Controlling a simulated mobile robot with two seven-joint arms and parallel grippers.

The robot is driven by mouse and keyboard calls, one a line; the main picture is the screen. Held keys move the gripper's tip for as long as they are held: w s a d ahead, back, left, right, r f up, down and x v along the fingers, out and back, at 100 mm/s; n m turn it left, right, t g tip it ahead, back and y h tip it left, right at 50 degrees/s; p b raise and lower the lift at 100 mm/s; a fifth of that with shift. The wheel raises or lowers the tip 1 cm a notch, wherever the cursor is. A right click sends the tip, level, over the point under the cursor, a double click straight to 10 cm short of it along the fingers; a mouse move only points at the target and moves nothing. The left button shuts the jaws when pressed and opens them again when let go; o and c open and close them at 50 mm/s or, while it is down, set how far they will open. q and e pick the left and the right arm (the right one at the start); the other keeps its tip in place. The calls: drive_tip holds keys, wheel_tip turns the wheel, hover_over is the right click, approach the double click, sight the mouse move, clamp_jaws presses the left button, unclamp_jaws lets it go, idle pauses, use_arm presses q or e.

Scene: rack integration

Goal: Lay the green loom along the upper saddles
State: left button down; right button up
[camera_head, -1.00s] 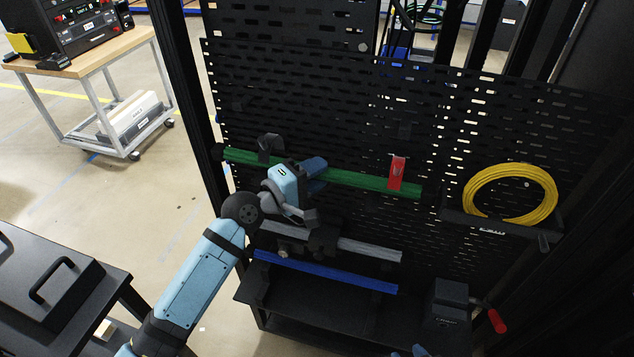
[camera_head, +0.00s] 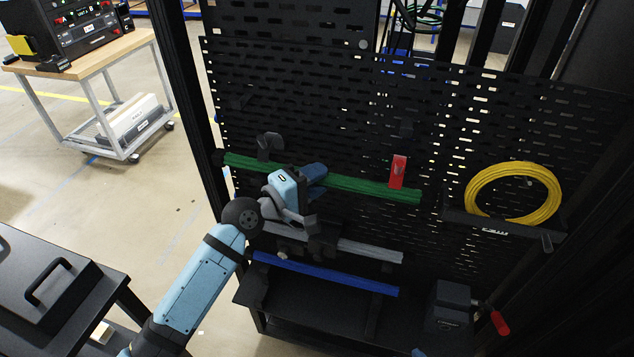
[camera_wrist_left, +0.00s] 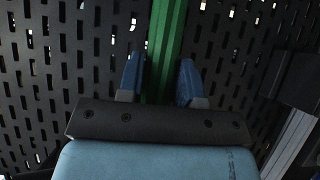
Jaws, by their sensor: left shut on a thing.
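The green loom (camera_head: 365,187) is a long, straight green bundle, running across the black perforated panel and sloping slightly down to the right. My left gripper (camera_head: 314,173) is shut on it near its middle. The left wrist view shows the green loom (camera_wrist_left: 166,45) between the two blue fingers of the left gripper (camera_wrist_left: 160,82). A black upper saddle (camera_head: 268,147) stands at the loom's left part, with the loom just below it. Whether the loom touches either is unclear.
Below lie a grey bundle (camera_head: 370,251) and a blue bundle (camera_head: 325,274), roughly parallel to the loom. A coiled yellow cable (camera_head: 556,190) hangs at the right. A black box (camera_head: 449,305) with a red-handled tool (camera_head: 498,322) is at the lower right.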

use_arm(q)
drive_tip(key=shift+f+b, duration=0.3)
idle(0.4)
drive_tip(key=c, duration=0.7)
unclamp_jaws()
drive_tip(key=b+v, duration=0.3)
drive_tip(key=v, duration=1.1)
drive_tip(key=s+a+f+m+y+p, duration=0.1)
drive_tip(key=s+a+f+m+y, duration=0.2)
drive_tip(key=s+f, duration=0.3)
drive_tip(key=s+a+f+m+y+p, duration=0.1)
drive_tip(key=s+a+f+m+y, duration=0.2)
drive_tip(key=f, duration=0.9)
drive_tip(key=s+a+f+m+y+p, duration=0.1)
drive_tip(key=s+a+f+m+y, duration=0.2)
drive_tip(key=s+f, duration=0.5)
drive_tip(key=shift+s+a+f+m+y, duration=0.25)
drive_tip(key=shift+s+f+m+y, duration=0.15)
drive_tip(key=shift+s+m+y, duration=0.5)
